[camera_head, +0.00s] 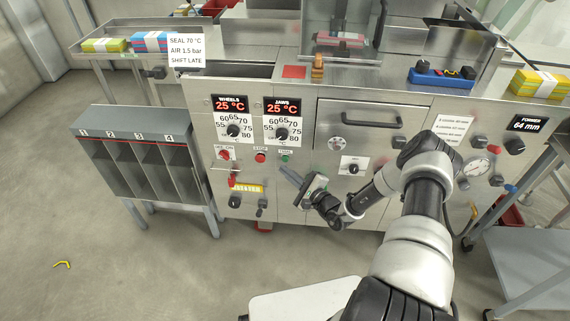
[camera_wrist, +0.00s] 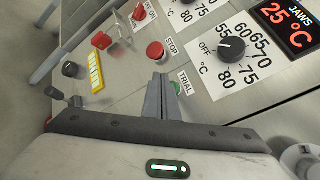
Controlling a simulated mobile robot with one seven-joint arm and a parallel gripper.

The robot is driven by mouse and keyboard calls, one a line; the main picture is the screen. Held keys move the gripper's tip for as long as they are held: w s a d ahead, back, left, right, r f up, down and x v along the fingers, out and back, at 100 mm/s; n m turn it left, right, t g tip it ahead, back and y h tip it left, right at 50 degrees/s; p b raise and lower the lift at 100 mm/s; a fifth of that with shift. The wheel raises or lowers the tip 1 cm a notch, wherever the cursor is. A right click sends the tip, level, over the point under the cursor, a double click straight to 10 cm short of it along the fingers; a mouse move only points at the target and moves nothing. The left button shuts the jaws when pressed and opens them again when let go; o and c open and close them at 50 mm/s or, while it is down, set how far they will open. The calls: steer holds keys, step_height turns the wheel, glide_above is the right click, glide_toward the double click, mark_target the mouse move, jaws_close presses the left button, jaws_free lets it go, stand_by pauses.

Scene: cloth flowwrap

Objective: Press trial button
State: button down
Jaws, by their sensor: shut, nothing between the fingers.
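The green trial button (camera_head: 284,157) is on the machine's front panel, right of the red stop button. In the wrist view it shows as a green edge (camera_wrist: 177,88) beside the TRIAL label, partly hidden by my fingers. My gripper (camera_wrist: 160,76) is shut and empty, its fingers pointing at the panel with their tips just left of the green button in that view. In the head view my gripper (camera_head: 304,180) is in front of the panel, below and right of the button. I cannot tell whether the tips touch the panel.
The red stop button (camera_wrist: 155,50) is close to the fingertips. The jaws dial (camera_wrist: 231,48) is to the right, under a display reading 25 °C. A yellow label (camera_wrist: 95,72) and knobs are to the left. A grey slotted rack (camera_head: 130,120) stands left of the machine.

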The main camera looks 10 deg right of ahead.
steer(key=shift+w+d, duration=0.2)
steer(key=shift+w, duration=0.35)
stand_by(1.7)
steer(key=shift+w+d+b, duration=0.1)
steer(key=shift+w+b, duration=0.25)
steer(key=shift+w, duration=0.05)
steer(key=shift+w+d+b, duration=0.15)
steer(key=shift+w+b, duration=0.15)
steer(key=shift+w, duration=0.2)
stand_by(0.8)
steer(key=shift+s+r, duration=0.1)
steer(key=shift+s+a+p, duration=0.25)
steer(key=shift+s+p, duration=0.3)
steer(key=shift+s, duration=0.25)
steer(key=shift+s+a+p, duration=0.25)
steer(key=shift+s+p, duration=0.2)
steer(key=shift+s, duration=0.35)
steer(key=shift+s+a+p, duration=0.25)
steer(key=shift+s+p, duration=0.25)
steer(key=shift+s, duration=0.3)
steer(key=shift+s+a+p, duration=0.25)
steer(key=shift+s+p, duration=0.2)
steer(key=shift+s, duration=0.35)
